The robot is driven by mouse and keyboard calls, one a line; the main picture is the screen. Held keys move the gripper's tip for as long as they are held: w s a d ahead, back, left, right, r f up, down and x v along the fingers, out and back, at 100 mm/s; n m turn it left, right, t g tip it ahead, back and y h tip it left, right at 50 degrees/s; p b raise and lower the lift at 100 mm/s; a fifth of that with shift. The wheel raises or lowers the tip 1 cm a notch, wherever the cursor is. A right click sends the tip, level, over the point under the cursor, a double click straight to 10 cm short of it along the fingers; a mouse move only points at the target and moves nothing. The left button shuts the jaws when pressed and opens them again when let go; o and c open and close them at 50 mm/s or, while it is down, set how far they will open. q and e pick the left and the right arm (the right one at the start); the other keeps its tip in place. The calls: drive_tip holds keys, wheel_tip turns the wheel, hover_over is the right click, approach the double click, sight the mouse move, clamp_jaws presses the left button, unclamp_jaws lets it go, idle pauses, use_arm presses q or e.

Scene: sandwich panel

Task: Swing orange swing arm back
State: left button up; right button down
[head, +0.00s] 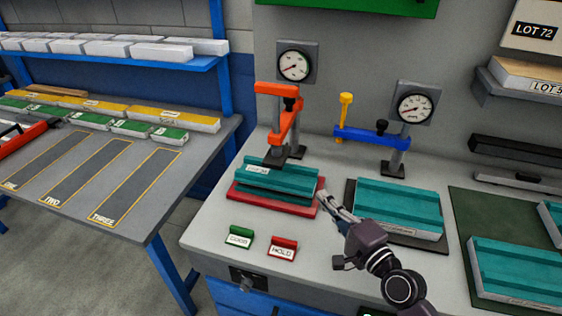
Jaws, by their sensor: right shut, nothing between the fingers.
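The orange swing arm (283,132) stands on a dark post at the back left of the bench, below a round gauge. It reaches forward, and its dark foot (275,161) is at the back edge of the teal panel (277,181); I cannot tell whether they touch. The panel, with a white label, lies on a red plate (305,210). My right gripper (325,199) is shut and empty, just right of the red plate's right corner. It is well in front of and to the right of the orange arm. My left gripper is not in view.
A blue swing arm (372,136) with a yellow handle stands behind a second teal panel (398,207). Green (240,237) and red HOLD (283,248) tags stand at the front. More teal panels lie on a green mat (470,210) at right. A grey table (120,225) is at left.

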drive_tip(key=x, duration=0.3)
drive_tip(key=p+x, duration=0.1)
drive_tip(key=x, duration=0.2)
drive_tip(key=r+x, duration=0.1)
drive_tip(key=x, duration=0.3)
drive_tip(key=shift+p, duration=0.3)
drive_tip(key=shift+w+a+p, duration=0.25)
drive_tip(key=shift+a+p, duration=0.2)
drive_tip(key=shift+a, duration=0.7)
drive_tip(key=shift+w+a, duration=0.15)
drive_tip(key=shift+a, duration=0.45)
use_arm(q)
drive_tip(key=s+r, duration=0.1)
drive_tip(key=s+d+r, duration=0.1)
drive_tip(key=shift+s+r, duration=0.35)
use_arm(e)
drive_tip(key=shift+f, duration=0.1)
